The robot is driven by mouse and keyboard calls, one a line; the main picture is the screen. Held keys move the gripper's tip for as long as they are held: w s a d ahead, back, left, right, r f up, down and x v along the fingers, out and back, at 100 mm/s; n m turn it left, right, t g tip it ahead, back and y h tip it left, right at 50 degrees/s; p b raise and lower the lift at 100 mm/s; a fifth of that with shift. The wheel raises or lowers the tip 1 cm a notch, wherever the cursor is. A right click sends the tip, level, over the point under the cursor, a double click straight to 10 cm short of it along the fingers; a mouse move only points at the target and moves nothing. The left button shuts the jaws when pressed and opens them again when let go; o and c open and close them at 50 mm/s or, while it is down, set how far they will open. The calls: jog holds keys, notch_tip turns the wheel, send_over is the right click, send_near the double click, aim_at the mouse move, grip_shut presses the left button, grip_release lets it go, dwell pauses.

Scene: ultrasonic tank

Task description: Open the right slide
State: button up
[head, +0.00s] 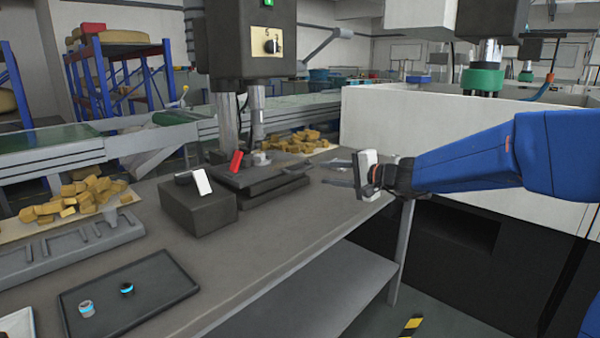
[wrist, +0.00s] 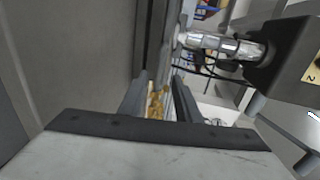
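I cannot pick out a part that is clearly the right slide. The large white tank (head: 420,125) stands at the right, partly hidden behind my blue arm. My gripper (head: 328,171) is in front of the tank, above the right end of the grey workbench (head: 290,235). Its two dark fingers are apart and point left toward the machine. In the wrist view my gripper (wrist: 158,98) is also open, with nothing held. Yellow-brown pieces show between the fingers, in the background.
A dark machine (head: 253,40) stands on the bench, with a red handle (head: 236,162) near its base. A dark box (head: 198,207) and a black tray (head: 128,290) holding small parts are further left. Green-collared fittings (head: 482,80) hang above the tank. The bench's front right is clear.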

aim_at(302, 171)
jog(key=x, duration=1.2)
jog(key=shift+w+a, duration=0.15)
jog(key=shift+a, duration=0.05)
grip_shut()
